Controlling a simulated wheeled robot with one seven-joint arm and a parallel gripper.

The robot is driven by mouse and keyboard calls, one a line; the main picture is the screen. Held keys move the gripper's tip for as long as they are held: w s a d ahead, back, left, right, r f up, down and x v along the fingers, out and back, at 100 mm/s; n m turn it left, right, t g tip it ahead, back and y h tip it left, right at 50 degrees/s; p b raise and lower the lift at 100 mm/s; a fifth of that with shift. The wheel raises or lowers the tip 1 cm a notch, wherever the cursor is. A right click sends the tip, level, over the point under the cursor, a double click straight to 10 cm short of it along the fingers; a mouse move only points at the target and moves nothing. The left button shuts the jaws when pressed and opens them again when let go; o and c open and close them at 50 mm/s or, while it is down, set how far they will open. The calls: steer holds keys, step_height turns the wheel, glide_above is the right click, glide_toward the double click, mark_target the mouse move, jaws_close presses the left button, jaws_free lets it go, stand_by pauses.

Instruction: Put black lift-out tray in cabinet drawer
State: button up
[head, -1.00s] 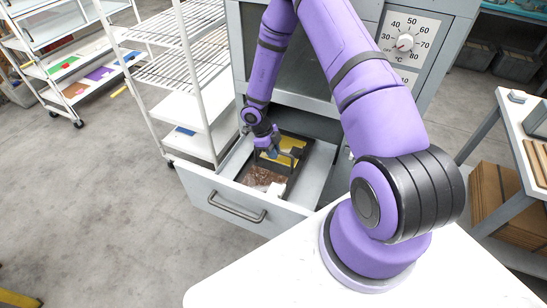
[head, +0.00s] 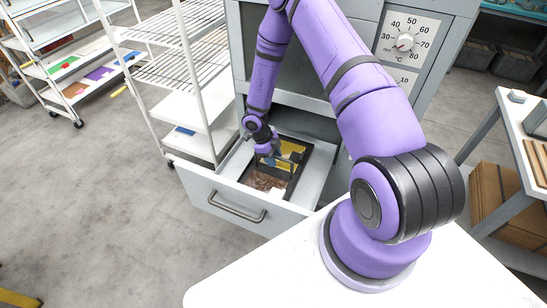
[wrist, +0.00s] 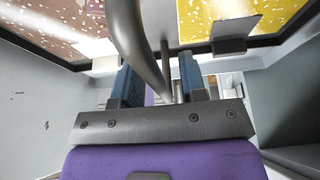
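The black lift-out tray (head: 291,184) lies inside the pulled-out cabinet drawer (head: 222,190) and looks about level. It has a dark rim, a yellow part and a brown speckled part, and a dark raised handle (wrist: 143,50). My gripper (head: 270,160) is down at the tray. In the wrist view its two blue fingers (wrist: 161,84) stand apart on either side of the handle, with a visible gap on the left. The gripper looks open around the handle. The tray's underside and its contact with the drawer floor are hidden.
The grey cabinet (head: 310,70) with a dial stands behind the drawer. A white wire-shelf rack (head: 183,70) stands close to its left. A white top (head: 270,270) lies in front, at my arm's base. A side table (head: 520,125) stands at right.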

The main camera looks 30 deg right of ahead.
steer(key=w+a+r+n+t, duration=0.1)
steer(key=w+r+n+t, duration=0.4)
steer(key=r, duration=0.9)
steer(key=w+a+r+n+t, duration=0.1)
steer(key=w+r+t, duration=0.2)
steer(key=w+r, duration=0.8)
steer(key=s+a+r+n+t+y, duration=0.1)
steer(key=s+a+r+n, duration=0.15)
steer(key=r, duration=0.45)
steer(key=s+a+r+n+t+y, duration=0.1)
steer(key=s+a+r+n+t, duration=0.15)
steer(key=r, duration=0.45)
steer(key=s+a+r+n+t+y, duration=0.1)
steer(key=a+r+n, duration=0.15)
steer(key=r, duration=0.55)
steer(key=s+a+r+n+y, duration=0.1)
steer(key=s+a+r+n, duration=0.1)
steer(key=s+r+n, duration=0.4)
steer(key=s+a+r+n+y, duration=0.1)
steer(key=s+r+n, duration=0.25)
steer(key=s, duration=0.45)
steer(key=s+d+n+g+h, duration=0.1)
steer(key=s+d+n+g, duration=0.1)
steer(key=s, duration=0.9)
steer(key=s+d+n+g+h, duration=0.1)
steer(key=s+d+n, duration=0.2)
steer(key=s, duration=0.7)
steer(key=shift+s+d+r+n+g+h, duration=0.25)
steer(key=shift+s+r+n+g+h, duration=0.15)
steer(key=shift+n, duration=0.2)
